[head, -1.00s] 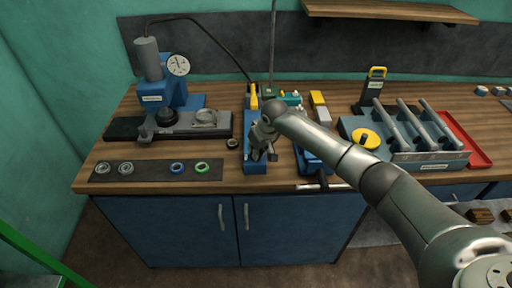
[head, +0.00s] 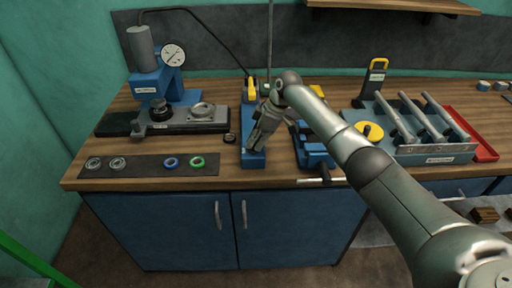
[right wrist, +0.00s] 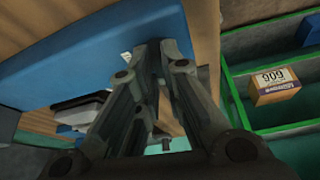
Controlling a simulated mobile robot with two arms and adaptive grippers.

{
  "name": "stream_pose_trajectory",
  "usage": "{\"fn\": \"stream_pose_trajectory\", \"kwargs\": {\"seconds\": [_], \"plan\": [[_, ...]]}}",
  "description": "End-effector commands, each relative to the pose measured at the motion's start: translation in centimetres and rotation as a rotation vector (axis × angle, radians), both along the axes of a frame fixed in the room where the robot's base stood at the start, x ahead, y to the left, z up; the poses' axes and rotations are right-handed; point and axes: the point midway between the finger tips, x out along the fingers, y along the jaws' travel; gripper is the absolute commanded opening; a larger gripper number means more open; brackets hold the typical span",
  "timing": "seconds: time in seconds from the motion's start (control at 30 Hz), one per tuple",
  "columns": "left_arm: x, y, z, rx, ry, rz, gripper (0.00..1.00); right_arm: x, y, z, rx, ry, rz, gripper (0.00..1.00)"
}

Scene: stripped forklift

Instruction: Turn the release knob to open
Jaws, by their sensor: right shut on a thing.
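The blue hand pump (head: 253,160) with a yellow part (head: 250,88) stands near the middle of the bench. My right gripper (head: 252,147) reaches down over its front part and covers much of it. In the right wrist view the fingers of my right gripper (right wrist: 165,52) come close together against a large blue surface (right wrist: 80,60). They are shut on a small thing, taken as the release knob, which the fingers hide. How far it is turned cannot be seen. My left gripper is not in view.
A press with a dial gauge (head: 172,55) stands at left, behind a dark mat (head: 140,166) with several rings. A blue vise (head: 316,155) is close at right. A grey fixture (head: 432,152) and red tray (head: 486,150) lie further right.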

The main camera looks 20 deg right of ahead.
Motion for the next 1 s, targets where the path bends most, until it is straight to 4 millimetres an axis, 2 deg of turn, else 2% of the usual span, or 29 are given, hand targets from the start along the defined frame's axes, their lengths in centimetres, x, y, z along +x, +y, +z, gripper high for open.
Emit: {"fn": "stream_pose_trajectory", "kwargs": {"seconds": [0.03, 0.3, 0.87, 0.9, 1.0], "plan": [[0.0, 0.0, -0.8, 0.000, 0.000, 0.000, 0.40, 0.0, 0.1, -0.4, 0.001, 0.001, 0.029, 0.00], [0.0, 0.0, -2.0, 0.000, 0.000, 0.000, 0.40, 0.1, 0.0, -0.2, 0.000, 0.001, 0.133, 0.00], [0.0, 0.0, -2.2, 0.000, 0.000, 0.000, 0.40, 0.1, 0.0, -0.1, -0.003, 0.001, 0.166, 0.00], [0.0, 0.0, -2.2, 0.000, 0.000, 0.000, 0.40, 0.1, 0.0, -0.1, -0.003, 0.001, 0.166, 0.11], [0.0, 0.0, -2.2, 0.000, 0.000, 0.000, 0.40, 0.1, 0.0, -0.1, -0.002, 0.002, 0.165, 0.24]]}}
